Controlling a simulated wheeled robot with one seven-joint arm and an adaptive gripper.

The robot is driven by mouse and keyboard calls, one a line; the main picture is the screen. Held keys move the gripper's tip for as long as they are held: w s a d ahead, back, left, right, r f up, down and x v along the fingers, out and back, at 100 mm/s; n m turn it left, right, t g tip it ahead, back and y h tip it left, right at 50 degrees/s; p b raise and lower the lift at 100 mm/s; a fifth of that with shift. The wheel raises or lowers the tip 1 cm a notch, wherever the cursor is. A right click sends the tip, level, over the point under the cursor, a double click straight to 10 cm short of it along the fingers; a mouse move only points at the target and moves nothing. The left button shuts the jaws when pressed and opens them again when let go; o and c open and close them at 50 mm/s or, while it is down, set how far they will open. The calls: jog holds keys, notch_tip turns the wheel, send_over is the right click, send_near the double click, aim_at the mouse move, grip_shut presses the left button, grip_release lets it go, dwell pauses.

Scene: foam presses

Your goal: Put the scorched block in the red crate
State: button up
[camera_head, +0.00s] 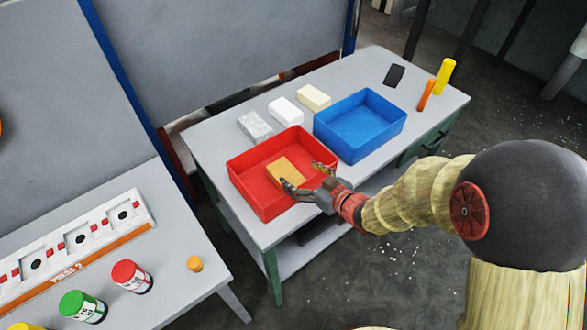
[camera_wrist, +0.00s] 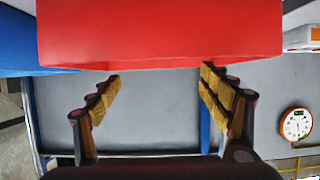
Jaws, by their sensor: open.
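The scorched block, a tan-brown block (camera_head: 283,172), lies inside the red crate (camera_head: 245,188) on the grey table. My gripper (camera_head: 307,178) is open at the crate's near right side, with its fingers spread close to the block. Contact between finger and block cannot be told from the head view. In the wrist view my gripper (camera_wrist: 160,88) has its two fingers wide apart with nothing between them. The red crate's wall (camera_wrist: 160,35) fills the top there, and the block is out of sight.
A blue crate (camera_head: 360,153) stands right of the red crate. Behind are a speckled grey block (camera_head: 255,126), a white block (camera_head: 285,110) and a cream block (camera_head: 313,98). A dark slab (camera_head: 394,75), an orange cylinder (camera_head: 425,95) and a yellow cylinder (camera_head: 444,77) stand farther right.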

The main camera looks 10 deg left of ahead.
jog(key=shift+s+d+r, duration=0.15)
jog(key=shift+s+d, duration=0.15)
jog(key=shift+w+d+r, duration=0.15)
jog(key=shift+w+d, duration=0.05)
jog(key=shift+w, duration=0.05)
jog(key=s+d+r+m+t+h, duration=0.1)
jog(key=d+r+m+h, duration=0.2)
jog(key=d+r+h, duration=0.55)
jog(key=d+r+m+h, duration=0.1)
jog(key=d+r+m, duration=0.3)
jog(key=d, duration=0.9)
jog(key=s+d+r+m+g, duration=0.1)
jog(key=s+d+r+g, duration=0.1)
jog(key=s, duration=0.9)
jog(key=s+d+r+m+g, duration=0.2)
jog(key=s+d+r, duration=0.1)
jog(key=s, duration=0.8)
jog(key=shift+d+r+h, duration=0.25)
jog(key=shift+r+h, duration=0.2)
jog(key=shift+r, duration=0.1)
